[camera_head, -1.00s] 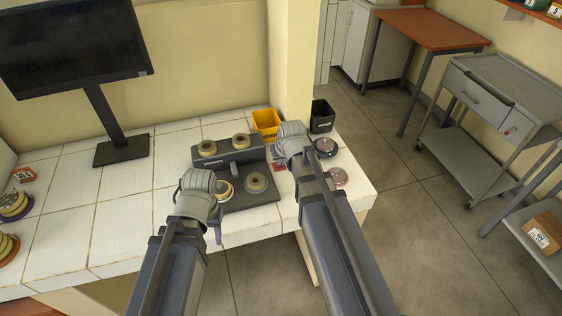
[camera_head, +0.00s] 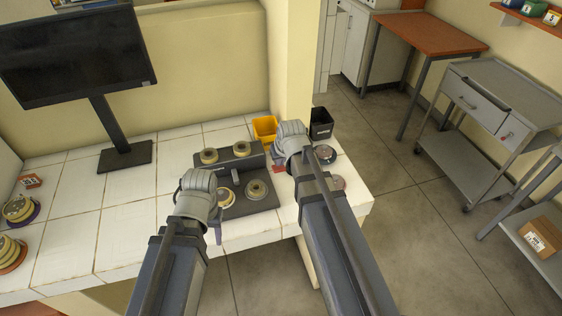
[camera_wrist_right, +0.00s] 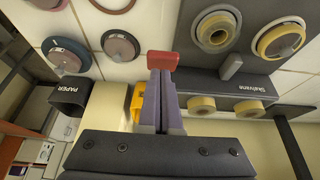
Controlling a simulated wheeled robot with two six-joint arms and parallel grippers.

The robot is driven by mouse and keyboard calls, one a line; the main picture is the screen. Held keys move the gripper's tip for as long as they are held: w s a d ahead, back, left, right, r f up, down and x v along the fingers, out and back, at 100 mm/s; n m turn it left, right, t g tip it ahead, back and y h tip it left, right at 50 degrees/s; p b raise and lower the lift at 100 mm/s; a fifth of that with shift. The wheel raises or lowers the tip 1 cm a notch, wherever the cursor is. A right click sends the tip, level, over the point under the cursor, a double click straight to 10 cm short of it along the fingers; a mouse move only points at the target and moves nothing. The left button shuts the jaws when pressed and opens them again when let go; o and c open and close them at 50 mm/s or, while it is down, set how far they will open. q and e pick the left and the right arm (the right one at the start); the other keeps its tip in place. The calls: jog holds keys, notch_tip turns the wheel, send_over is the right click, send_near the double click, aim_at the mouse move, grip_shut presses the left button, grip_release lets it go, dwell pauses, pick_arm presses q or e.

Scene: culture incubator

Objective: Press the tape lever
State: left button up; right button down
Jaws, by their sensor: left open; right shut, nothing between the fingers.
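The dark tape dispenser (camera_head: 262,202) stands on the white tiled bench with several tape rolls on it. In the right wrist view the dispenser (camera_wrist_right: 280,80) is at the upper right, with a grey upright lever-like piece (camera_wrist_right: 231,66) between its rolls. A red block (camera_wrist_right: 163,61) lies at the tips of my right gripper (camera_wrist_right: 161,74), which is shut and empty; whether they touch is unclear. In the head view the red block (camera_head: 279,168) is beside the dispenser, partly hidden by my right wrist. My left gripper (camera_head: 216,230) is open at the dispenser's left front, mostly hidden.
A yellow bin (camera_head: 265,127) and a black bin (camera_head: 320,121) stand behind my right wrist. Round discs (camera_head: 325,154) lie on the bench's right end. A monitor (camera_head: 75,60) and stacked rolls (camera_head: 20,208) are at left. The tiles between monitor and dispenser are clear.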

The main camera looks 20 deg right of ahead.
pick_arm(q)
notch_tip(320, 180, up, 11)
jog(key=p, duration=0.9)
jog(key=shift+f, duration=0.15)
pick_arm(e)
jog(key=w+v, duration=0.1)
jog(key=v, duration=1)
jog(key=shift+w+r, duration=0.25)
jog(key=shift+r, duration=0.05)
pick_arm(q)
notch_tip(320, 180, down, 8)
jog(key=b, duration=0.7)
pick_arm(e)
jog(key=s+a+f+n+g, duration=0.2)
jog(key=s+a+f, duration=0.2)
jog(key=s+a, duration=0.3)
jog(key=s+a+f+n+g+h, duration=0.1)
jog(key=s+a+f+g, duration=0.2)
jog(key=s+a+f, duration=0.2)
jog(key=s+a, duration=0.2)
jog(key=s, duration=0.2)
jog(key=shift+s+f+n, duration=0.35)
jog(key=shift+n, duration=0.05)
